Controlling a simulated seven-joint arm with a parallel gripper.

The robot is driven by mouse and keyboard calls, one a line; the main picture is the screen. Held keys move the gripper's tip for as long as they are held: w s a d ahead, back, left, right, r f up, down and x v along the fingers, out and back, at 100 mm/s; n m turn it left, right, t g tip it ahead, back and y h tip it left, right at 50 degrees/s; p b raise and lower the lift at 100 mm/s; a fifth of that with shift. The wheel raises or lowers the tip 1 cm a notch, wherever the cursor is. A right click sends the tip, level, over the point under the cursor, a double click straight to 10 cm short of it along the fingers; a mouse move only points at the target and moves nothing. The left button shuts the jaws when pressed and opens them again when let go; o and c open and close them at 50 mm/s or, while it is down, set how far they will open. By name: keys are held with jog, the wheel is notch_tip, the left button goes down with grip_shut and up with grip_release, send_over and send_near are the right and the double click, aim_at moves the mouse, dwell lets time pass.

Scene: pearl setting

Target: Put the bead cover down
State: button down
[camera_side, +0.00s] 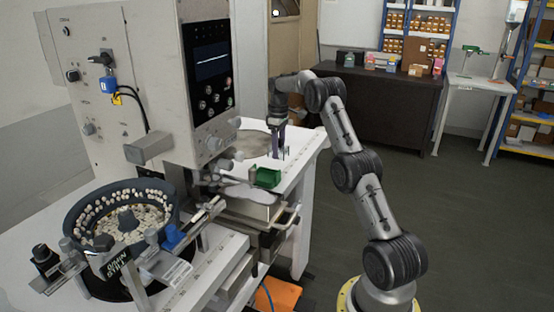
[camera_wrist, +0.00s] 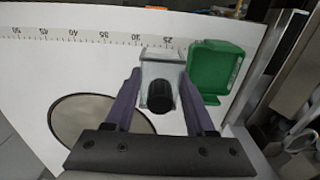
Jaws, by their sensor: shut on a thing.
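The bead cover (camera_wrist: 163,62) appears to be the small clear or grey piece with a black knob (camera_wrist: 162,97) in the wrist view. My gripper (camera_wrist: 161,80) has its two purple fingers on either side of this piece and is shut on it. In the side view my gripper (camera_side: 278,151) points down over the far part of the white worktop. The piece is too small there to make out well, and I cannot tell whether it touches the worktop.
A green open box (camera_wrist: 207,84) is close to the right of the held piece; it also shows in the side view (camera_side: 267,177). A grey round disc (camera_wrist: 85,128) lies to the left. A printed ruler scale (camera_wrist: 92,36) runs along the worktop. A bead bowl (camera_side: 165,207) stands nearer the camera.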

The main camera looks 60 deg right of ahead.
aim_at(277, 167)
jog(key=shift+w+d+f, duration=0.3)
jog(key=shift+f, duration=0.2)
jog(key=shift+w+d+f, duration=0.25)
jog(key=shift+w+f, duration=0.05)
jog(key=shift+f, duration=1.7)
jog(key=shift+f, duration=0.1)
jog(key=shift+c, duration=1.2)
grip_release()
